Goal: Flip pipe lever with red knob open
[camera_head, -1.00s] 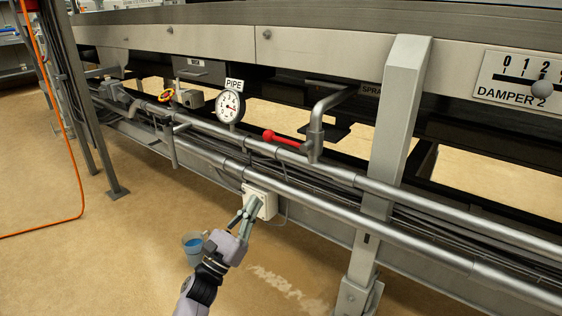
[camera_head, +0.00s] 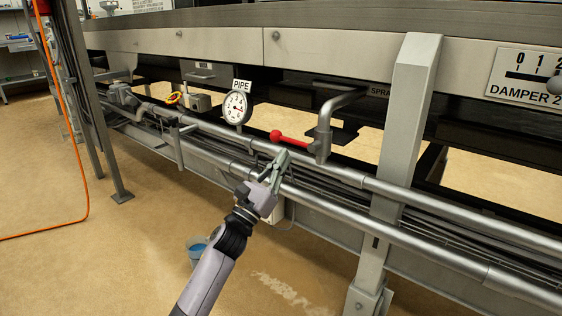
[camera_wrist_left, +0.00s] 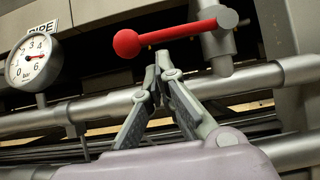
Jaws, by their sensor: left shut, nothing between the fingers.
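The pipe lever is a red bar with a round red knob (camera_head: 276,136) at its left end, in the middle of the head view. It runs from the knob to a grey valve at the foot of a bent pipe (camera_head: 324,125). In the left wrist view the red knob (camera_wrist_left: 127,43) and bar (camera_wrist_left: 180,32) stand above the fingers. My left gripper (camera_head: 281,158) is shut and empty, with its fingertips just below the lever, close to the knob. In the wrist view the fingertips (camera_wrist_left: 163,58) meet beneath the bar; whether they touch it is unclear. My right gripper is not in view.
A round gauge (camera_head: 236,108) under a PIPE label stands left of the lever. Two long horizontal pipes (camera_head: 440,207) run beside my gripper. A grey upright post (camera_head: 402,140) stands to the right.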

